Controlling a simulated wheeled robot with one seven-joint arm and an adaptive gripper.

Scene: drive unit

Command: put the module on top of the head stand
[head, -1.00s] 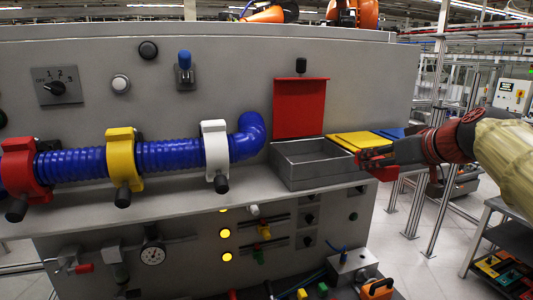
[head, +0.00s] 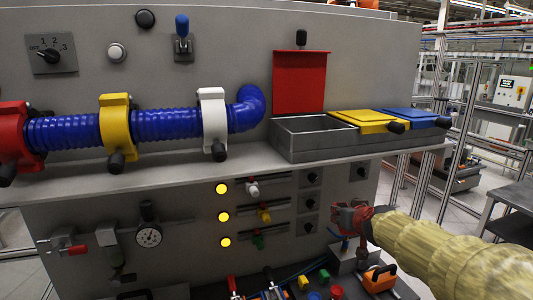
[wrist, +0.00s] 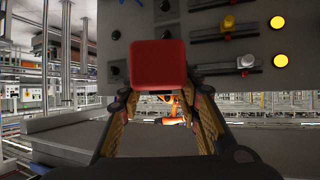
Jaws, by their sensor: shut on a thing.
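The module appears to be the red block (wrist: 158,64), which fills the middle of the wrist view between my fingertips. My gripper (wrist: 158,92) is shut on it. In the head view my gripper (head: 350,218) is low at the right, in front of the lower panel, and hides most of the block. A grey metal box (head: 342,263) with a blue rod stands just below my gripper. I cannot tell for sure which thing is the head stand. A gap shows between the block and the shelf surface below it in the wrist view.
The open grey bin (head: 315,142) with its raised red lid (head: 299,83) sits on the ledge above, beside the yellow lid (head: 370,121) and blue lid (head: 412,117). An orange-handled part (head: 379,278) and several coloured blocks lie low near my arm.

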